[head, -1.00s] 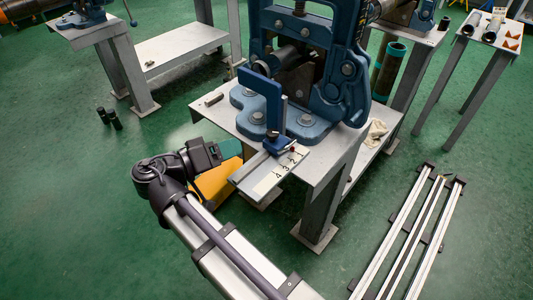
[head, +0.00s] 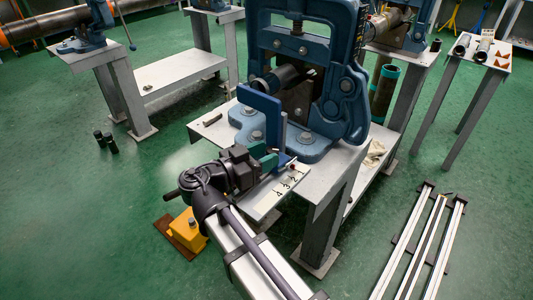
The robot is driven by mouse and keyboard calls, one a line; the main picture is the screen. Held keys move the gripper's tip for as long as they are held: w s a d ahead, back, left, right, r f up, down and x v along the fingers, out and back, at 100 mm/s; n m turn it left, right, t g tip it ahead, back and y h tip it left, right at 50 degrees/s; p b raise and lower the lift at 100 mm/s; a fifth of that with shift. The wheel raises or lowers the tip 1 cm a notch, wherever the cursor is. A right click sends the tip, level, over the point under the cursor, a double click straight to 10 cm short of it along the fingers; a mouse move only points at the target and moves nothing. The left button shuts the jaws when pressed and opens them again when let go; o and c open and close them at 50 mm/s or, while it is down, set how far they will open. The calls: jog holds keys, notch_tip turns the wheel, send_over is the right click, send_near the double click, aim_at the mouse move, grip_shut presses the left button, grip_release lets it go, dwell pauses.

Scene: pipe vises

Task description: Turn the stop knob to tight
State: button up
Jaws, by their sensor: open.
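The stop is an upright blue plate (head: 260,106) on a small blue slide block (head: 284,160), mounted on a pale scale rail (head: 268,199) with printed numbers. It stands in front of the blue pipe vise (head: 345,75), which holds a dark pipe (head: 285,77). My gripper (head: 271,158), with green fingers, is open at the near-left side of the slide block, at the foot of the plate. The stop's small dark knob is largely hidden by the fingers. I cannot tell whether the fingers touch it or surround it.
A yellow block (head: 187,231) on a brown plate lies on the floor below my arm. Rails (head: 425,240) lie on the floor at right. A side table (head: 470,62) holds short pipes. Another bench (head: 95,55) stands at left. Open green floor lies between.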

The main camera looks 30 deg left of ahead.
jog(key=shift+w+d, duration=0.15)
jog(key=shift+w, duration=0.25)
jog(key=shift+c, duration=0.2)
jog(key=c, duration=0.6)
jog(key=shift+a+m+g+h, duration=0.3)
jog(key=shift+m+h, duration=0.2)
jog(key=shift+h, duration=0.2)
jog(key=shift+d+h, duration=0.1)
jog(key=shift+h, duration=0.2)
jog(key=shift+d+m, duration=0.1)
jog(key=shift+m, duration=0.2)
jog(key=o, duration=0.6)
jog(key=shift+o, duration=0.2)
